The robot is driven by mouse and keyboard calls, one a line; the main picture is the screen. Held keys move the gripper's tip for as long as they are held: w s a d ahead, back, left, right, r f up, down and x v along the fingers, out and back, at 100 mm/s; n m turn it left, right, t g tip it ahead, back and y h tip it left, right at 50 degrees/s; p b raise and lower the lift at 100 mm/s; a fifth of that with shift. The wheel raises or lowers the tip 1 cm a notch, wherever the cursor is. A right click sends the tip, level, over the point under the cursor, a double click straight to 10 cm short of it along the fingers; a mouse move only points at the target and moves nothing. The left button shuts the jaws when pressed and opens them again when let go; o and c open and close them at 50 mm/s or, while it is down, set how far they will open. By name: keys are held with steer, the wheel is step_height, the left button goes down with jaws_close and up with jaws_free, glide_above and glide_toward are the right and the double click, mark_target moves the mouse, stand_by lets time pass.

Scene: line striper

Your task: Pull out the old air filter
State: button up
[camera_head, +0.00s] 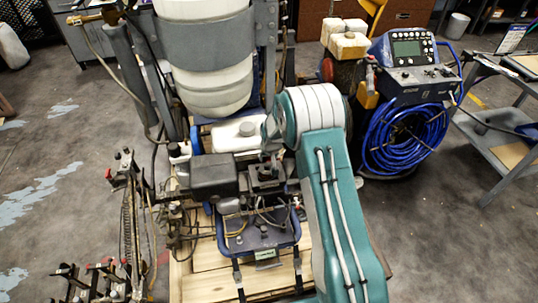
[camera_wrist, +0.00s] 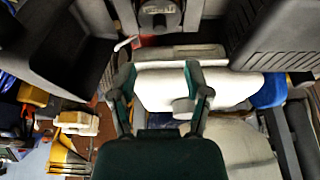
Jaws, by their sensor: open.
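My gripper (camera_wrist: 161,78) is open in the wrist view, with its two dark green fingers apart and nothing seen held between them. Beyond the fingers is a white tank (camera_wrist: 225,85) with a pale cap. A dark box-like housing (camera_wrist: 275,32) with ribs is at the upper right and another dark, hollow-looking part (camera_wrist: 62,45) at the upper left. In the head view a black box (camera_head: 213,175) sits on the line striper, left of my teal arm. I cannot tell which part is the old air filter. My fingers do not show clearly in the head view.
The striper stands on a wooden pallet (camera_head: 205,285), with a large white container (camera_head: 208,60) behind. Hoses and metal brackets (camera_head: 130,215) crowd its left side. A blue hose reel unit (camera_head: 410,130) and a grey cart (camera_head: 495,140) are at right. Floor is open at far left.

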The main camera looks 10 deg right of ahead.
mark_target(267, 165)
steer(key=shift+x, duration=5.1)
steer(key=shift+r, duration=0.15)
steer(key=shift+c, duration=0.3)
jaws_close()
